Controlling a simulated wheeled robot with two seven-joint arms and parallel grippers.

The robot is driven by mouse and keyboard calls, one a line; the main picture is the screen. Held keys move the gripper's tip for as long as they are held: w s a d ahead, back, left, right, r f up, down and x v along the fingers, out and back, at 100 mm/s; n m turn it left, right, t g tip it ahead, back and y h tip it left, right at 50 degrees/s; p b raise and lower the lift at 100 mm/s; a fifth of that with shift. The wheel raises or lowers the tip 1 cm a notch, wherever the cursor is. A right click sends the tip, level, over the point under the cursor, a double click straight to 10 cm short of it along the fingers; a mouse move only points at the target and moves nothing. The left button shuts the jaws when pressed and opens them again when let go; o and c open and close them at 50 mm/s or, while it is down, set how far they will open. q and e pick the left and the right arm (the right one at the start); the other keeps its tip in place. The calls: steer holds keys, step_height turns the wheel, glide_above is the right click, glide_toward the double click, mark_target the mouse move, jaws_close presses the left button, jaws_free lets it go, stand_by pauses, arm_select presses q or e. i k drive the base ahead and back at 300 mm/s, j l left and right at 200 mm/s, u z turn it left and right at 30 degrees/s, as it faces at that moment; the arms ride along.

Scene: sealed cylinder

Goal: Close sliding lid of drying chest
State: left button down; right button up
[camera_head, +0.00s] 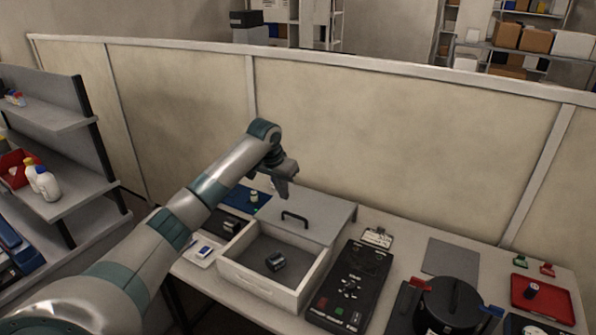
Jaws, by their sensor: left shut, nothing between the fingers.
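The drying chest (260,291) is a white open-topped box on the table. Its grey sliding lid (325,211), with a dark bar handle (294,219), covers the back part, and the front part is open. A small dark object (275,262) lies inside on the grey floor. My left gripper (283,192) is shut and empty, above and a little left of the lid's handle. It appears apart from the handle, though its exact height is hard to judge. My right gripper is not in view.
A black control panel (349,287) lies right of the chest. Further right are a round black pot (449,305), a grey mat (451,257) and a red tray (543,297). A blue mat (246,199) lies behind left. A partition (400,150) stands behind the table.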

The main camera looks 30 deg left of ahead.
mark_target(315, 217)
steer(key=i+j, duration=0.4)
steer(key=i, duration=0.15)
steer(key=i+j, duration=0.4)
steer(key=i, duration=0.15)
